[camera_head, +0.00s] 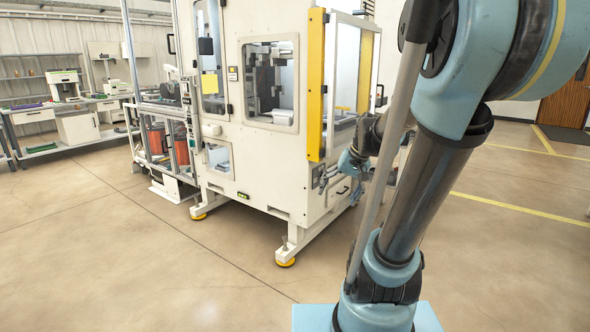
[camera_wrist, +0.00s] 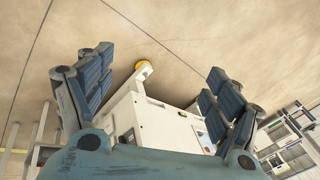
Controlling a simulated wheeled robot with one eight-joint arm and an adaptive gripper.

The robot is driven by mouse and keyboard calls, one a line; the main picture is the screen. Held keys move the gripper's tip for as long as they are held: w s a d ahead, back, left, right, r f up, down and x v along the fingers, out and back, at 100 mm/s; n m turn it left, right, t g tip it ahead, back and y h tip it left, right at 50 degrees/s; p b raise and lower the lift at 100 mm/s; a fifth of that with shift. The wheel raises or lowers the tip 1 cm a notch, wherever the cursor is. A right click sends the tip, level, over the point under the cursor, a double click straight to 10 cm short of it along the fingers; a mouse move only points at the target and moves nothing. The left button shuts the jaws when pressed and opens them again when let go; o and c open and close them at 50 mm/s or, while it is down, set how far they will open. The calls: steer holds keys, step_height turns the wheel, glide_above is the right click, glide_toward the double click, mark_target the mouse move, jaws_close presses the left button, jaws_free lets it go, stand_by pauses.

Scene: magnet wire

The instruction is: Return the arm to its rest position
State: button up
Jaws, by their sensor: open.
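My arm crosses the right side of the head view in blue and dark grey links. My gripper (camera_wrist: 157,90) is open in the wrist view, its dark blue padded fingers wide apart with nothing between them. In the head view my gripper (camera_head: 353,164) is small and partly hidden behind my arm, in front of the right end of the white machine (camera_head: 262,170). I cannot tell the exact gap between gripper and machine.
A yellow post (camera_head: 316,85) edges the machine's right end. A workbench (camera_head: 78,112) with equipment stands far left. Red spools (camera_head: 157,138) sit in a frame left of the machine. The concrete floor (camera_head: 130,260) is clear at front left; a wooden door (camera_head: 566,103) is far right.

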steer(key=s+d+f+h, duration=0.2)
steer(key=s+f, duration=0.2)
steer(key=s, duration=0.4)
steer(key=s+d+f+n+h, duration=0.1)
steer(key=s+d+f, duration=0.2)
steer(key=s, duration=0.5)
steer(key=shift+f+g+h, duration=0.3)
steer(key=shift+f+h, duration=0.1)
steer(key=shift+f, duration=0.1)
